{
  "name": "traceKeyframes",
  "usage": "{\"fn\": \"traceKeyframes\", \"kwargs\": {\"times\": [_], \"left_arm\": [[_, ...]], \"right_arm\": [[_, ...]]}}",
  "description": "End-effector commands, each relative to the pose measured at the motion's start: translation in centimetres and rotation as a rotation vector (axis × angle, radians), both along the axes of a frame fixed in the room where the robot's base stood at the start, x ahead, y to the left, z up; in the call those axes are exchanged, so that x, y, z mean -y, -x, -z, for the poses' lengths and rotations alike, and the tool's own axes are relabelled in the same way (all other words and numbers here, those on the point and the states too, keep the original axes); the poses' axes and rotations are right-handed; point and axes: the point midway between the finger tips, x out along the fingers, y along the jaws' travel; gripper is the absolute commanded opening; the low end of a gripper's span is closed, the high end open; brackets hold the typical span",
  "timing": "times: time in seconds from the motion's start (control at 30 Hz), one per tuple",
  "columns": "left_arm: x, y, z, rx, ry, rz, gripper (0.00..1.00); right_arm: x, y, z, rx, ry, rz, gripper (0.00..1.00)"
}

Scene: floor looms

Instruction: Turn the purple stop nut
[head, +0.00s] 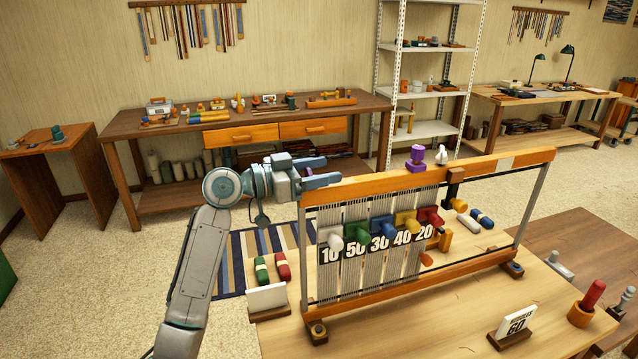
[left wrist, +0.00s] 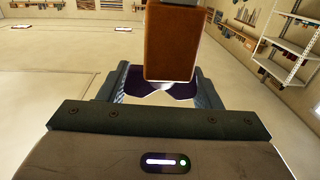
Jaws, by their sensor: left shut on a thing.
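My left gripper (head: 316,174) is at the upper left corner of the standing loom, by the left end of its wooden top beam (head: 370,185). In the left wrist view, the jaws are shut on a dark purple thing, which I take for the purple stop nut (left wrist: 184,91). The wooden beam end (left wrist: 171,45) hides its middle. The head view does not show the nut between the fingers. My right gripper is not in view.
A purple knob (head: 416,156) and a small white piece (head: 441,155) show at the beam's top, right of the gripper. Coloured knobs sit over number labels (head: 380,242) on the loom's front. Green and red pieces stand by a white card (head: 267,298).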

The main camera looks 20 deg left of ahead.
Motion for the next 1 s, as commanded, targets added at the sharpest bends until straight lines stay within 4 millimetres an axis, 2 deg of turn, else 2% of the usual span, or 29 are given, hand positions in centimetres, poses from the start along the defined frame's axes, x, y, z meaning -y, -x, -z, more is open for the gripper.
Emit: {"fn": "traceKeyframes", "kwargs": {"times": [0.5, 0.53, 0.63, 1.0], "left_arm": [[0.01, 0.00, -0.06, -0.002, 0.001, 0.022, 0.35], [0.01, 0.00, -0.06, -0.002, 0.001, 0.022, 0.60], [0.01, 0.00, -0.06, -0.002, 0.001, 0.022, 0.80], [-0.32, 0.18, 0.11, -0.001, 0.000, 0.020, 0.80]], "right_arm": [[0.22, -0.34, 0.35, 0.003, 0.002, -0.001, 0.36], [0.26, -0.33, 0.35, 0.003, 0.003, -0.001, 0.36], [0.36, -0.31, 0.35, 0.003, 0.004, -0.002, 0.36], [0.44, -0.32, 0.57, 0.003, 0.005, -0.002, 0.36]]}}
